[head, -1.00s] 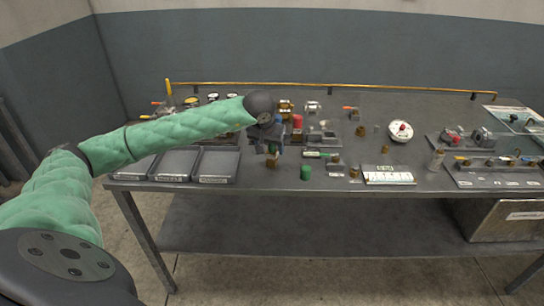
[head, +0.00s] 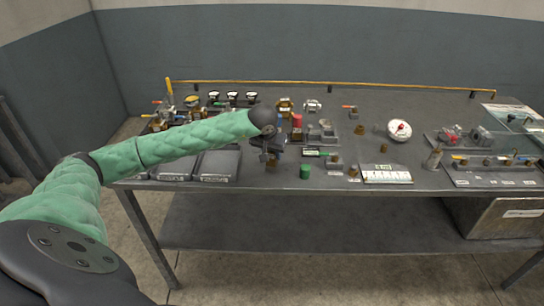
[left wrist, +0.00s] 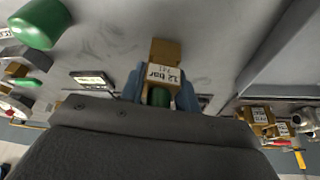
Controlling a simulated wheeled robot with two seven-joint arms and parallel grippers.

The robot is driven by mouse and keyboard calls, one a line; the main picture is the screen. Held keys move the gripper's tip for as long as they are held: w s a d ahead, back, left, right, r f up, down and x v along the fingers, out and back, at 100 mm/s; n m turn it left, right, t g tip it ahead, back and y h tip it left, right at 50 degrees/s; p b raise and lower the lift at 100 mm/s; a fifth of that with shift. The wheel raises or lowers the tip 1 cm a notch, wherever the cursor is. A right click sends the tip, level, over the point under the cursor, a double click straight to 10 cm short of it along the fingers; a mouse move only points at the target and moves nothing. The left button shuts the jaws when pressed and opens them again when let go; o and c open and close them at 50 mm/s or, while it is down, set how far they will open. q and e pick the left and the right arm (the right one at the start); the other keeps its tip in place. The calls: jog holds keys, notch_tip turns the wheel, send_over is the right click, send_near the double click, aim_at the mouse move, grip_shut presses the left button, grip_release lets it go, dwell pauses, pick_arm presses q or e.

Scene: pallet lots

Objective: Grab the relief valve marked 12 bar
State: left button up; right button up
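The relief valve marked 12 bar (left wrist: 165,52) shows in the left wrist view, with a brass body, a white label and a green part. My left gripper (left wrist: 161,92) has its blue fingers on both sides of it, very close to it. I cannot tell whether they press on it. In the head view my left gripper (head: 270,148) is low over the front of the bench, and its wrist hides much of the valve. My right gripper is not in view.
On the grey bench (head: 330,205), a green cylinder (head: 305,172) stands right of my gripper. Dark trays (head: 219,166) lie on the left. A white labelled panel (head: 386,177) lies right. Several brass fittings stand behind. Bare bench lies along the front edge.

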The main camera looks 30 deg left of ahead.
pick_arm(q)
grip_shut()
jog(key=shift+r+b, duration=0.3)
jog(key=shift+r, duration=0.25)
jog(key=r, duration=0.1)
jog(key=d+r+b, duration=0.1)
jog(key=r, duration=0.1)
jog(key=shift+d+r+b, duration=0.1)
jog(key=shift+r+b, duration=0.15)
jog(key=shift+b, duration=0.05)
jog(key=d+r+b, duration=0.2)
jog(key=d+r, duration=0.4)
jog(key=d, duration=0.4)
jog(key=shift+d+r, duration=0.2)
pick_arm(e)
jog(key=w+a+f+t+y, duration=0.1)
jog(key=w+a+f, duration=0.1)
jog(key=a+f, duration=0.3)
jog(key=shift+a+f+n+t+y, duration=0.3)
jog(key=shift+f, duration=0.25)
